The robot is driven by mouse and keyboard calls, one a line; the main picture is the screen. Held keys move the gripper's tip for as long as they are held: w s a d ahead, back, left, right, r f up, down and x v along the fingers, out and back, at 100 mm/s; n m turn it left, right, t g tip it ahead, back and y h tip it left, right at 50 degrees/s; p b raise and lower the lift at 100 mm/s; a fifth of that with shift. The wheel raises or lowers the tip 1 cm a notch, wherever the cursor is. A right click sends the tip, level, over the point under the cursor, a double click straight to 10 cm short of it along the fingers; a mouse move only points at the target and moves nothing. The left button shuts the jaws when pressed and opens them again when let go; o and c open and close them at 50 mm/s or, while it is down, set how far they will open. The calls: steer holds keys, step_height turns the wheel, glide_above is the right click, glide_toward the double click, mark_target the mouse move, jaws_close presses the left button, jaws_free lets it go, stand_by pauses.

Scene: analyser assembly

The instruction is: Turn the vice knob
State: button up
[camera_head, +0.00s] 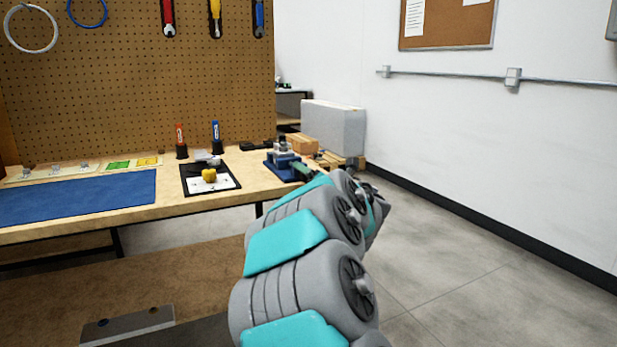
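A small blue vice (284,167) stands near the right end of the wooden workbench (254,184), with a grey upper part. A small dark green piece (304,172) shows at its right side; I cannot tell whether it is the vice knob or part of my gripper. My grey and teal arm rises from the bottom centre and reaches up toward the vice. Its links cover the wrist end, and my fingertips cannot be made out. I cannot tell whether my gripper touches the vice.
Left of the vice lie a black-edged tray (187,192) with a yellow object (208,175), a blue mat (80,198), and red and blue upright tools (215,135). Wooden blocks (303,144) and a grey case (333,128) stand behind. The floor to the right is clear.

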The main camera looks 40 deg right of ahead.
steer(key=v, duration=0.7)
steer(key=shift+s, duration=0.35)
steer(key=shift+w+a, duration=0.1)
